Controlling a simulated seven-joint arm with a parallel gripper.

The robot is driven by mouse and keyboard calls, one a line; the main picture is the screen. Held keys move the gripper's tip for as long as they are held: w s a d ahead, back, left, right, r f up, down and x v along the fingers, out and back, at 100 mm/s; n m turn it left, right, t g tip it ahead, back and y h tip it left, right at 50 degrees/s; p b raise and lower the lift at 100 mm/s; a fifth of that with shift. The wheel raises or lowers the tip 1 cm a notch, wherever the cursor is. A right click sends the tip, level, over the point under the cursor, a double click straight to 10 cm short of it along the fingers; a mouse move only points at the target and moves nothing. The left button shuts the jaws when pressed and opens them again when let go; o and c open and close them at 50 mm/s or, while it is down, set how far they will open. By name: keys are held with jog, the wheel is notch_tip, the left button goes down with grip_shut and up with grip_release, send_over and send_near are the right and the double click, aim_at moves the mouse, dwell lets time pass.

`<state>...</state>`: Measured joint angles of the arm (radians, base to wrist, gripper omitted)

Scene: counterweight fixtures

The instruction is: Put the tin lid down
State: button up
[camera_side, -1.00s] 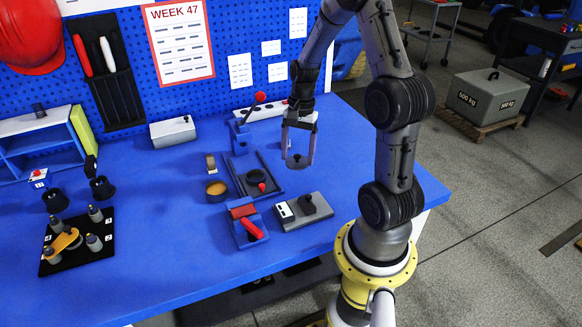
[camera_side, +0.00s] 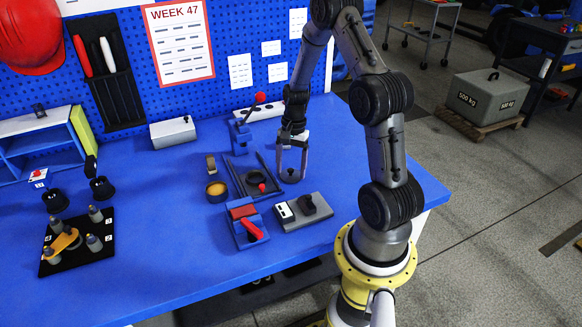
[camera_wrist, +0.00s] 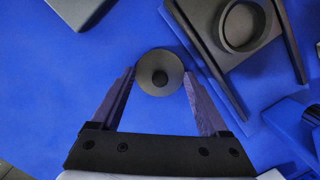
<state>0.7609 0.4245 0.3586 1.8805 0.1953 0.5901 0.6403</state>
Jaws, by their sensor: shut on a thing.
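The lid looks level and is very near the bench top. I cannot tell whether it touches. A round tin with a tan inside (camera_side: 216,190) stands further left.
A dark railed fixture (camera_side: 240,178) with a black ring and a red knob lies just left of my gripper. A blue block with a red handle (camera_side: 246,225) and a grey plate (camera_side: 318,211) lie nearer the front. The bench right of my gripper is clear.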

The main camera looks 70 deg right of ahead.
jog(key=shift+f, duration=0.15)
jog(key=o, duration=1.2)
notch_tip(320, 180, up, 12)
jog(key=d, duration=0.2)
jog(key=a+r+n+h, duration=0.1)
jog(key=a+r+n, duration=0.3)
jog(key=a+r, duration=0.3)
jog(key=s+a+r+n+t, duration=0.2)
jog(key=s+a+n, duration=0.1)
jog(key=a, duration=0.3)
jog(key=s+a+r+n+t, duration=0.1)
jog(key=s+a+r+n, duration=0.1)
jog(key=s+a+n, duration=0.2)
jog(key=s+a+r+n+t, duration=0.2)
jog(key=s+a+n, duration=0.2)
jog(key=a+n, duration=0.3)
jog(key=shift+s+a+r+t+h, duration=0.3)
jog(key=shift+a+r+h, duration=0.1)
jog(key=shift+a, duration=0.25)
